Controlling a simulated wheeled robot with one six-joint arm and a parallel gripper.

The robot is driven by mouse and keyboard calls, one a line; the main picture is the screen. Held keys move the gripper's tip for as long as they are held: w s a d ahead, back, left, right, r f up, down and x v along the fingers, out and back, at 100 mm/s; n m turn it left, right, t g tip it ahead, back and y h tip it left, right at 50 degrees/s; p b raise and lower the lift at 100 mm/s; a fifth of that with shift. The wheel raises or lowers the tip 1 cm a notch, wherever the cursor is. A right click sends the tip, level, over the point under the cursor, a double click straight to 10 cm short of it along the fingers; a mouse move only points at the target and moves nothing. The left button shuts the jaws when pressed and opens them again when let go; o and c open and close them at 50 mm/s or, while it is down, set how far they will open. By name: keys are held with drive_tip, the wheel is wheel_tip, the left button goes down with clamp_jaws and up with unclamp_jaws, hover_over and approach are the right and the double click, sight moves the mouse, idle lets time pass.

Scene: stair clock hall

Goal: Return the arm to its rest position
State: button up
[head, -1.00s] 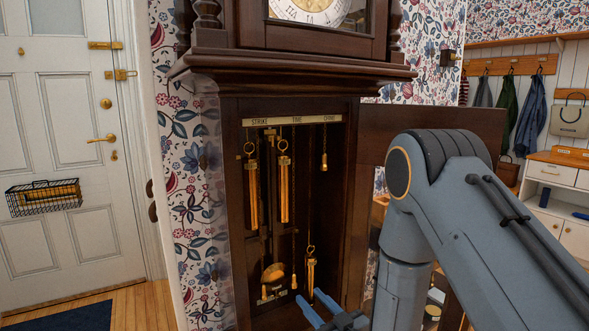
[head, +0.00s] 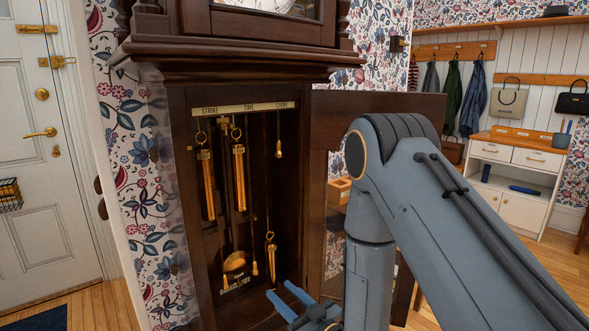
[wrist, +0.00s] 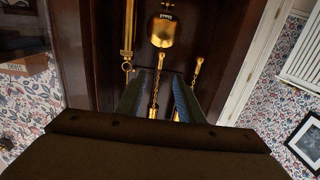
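My gripper (head: 279,289) is low at the open front of the tall clock case (head: 185,185), its two blue fingers apart. In the wrist view the fingers (wrist: 160,78) are also apart, with a brass chain showing between them and nothing clearly held. My grey arm fills the right middle of the head view, bent at the elbow. Inside the case two brass weights hang, the left one (head: 207,185) and the middle one (head: 239,178). A third brass weight (head: 271,252) is lower, near the fingers; I cannot tell whether it hangs or stands.
The open case door (head: 390,110) is behind my arm. The pendulum bob (head: 234,262) and a chain end with a brass piece (head: 279,149) are inside the case. A white cabinet (head: 520,180) stands right; a white door (head: 40,150) is left. Wood floor shows at lower right.

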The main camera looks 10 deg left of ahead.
drive_tip(key=w+d+r+m+g+h+p, duration=0.1)
drive_tip(key=d+r+m+g+h+p, duration=0.3)
drive_tip(key=d, duration=0.6)
drive_tip(key=w+d+r+m+h, duration=0.1)
drive_tip(key=d+h, duration=0.6)
drive_tip(key=d, duration=0.4)
drive_tip(key=s+d+r+m+g+h, duration=0.1)
drive_tip(key=s+d+r+g, duration=0.1)
drive_tip(key=s, duration=0.6)
drive_tip(key=s+d+r+m+g+p, duration=0.1)
drive_tip(key=s+d+r+m+g, duration=0.1)
drive_tip(key=s+d, duration=0.4)
drive_tip(key=s+d+r+m+g+h+p, duration=0.1)
drive_tip(key=s+d+r+m+g, duration=0.1)
drive_tip(key=s, duration=0.7)
wheel_tip(320, 180, up, 4)
drive_tip(key=shift+s+d+f+g+h, duration=0.15)
drive_tip(key=shift+s+d+g+h, duration=0.2)
drive_tip(key=shift+d+g, duration=0.75)
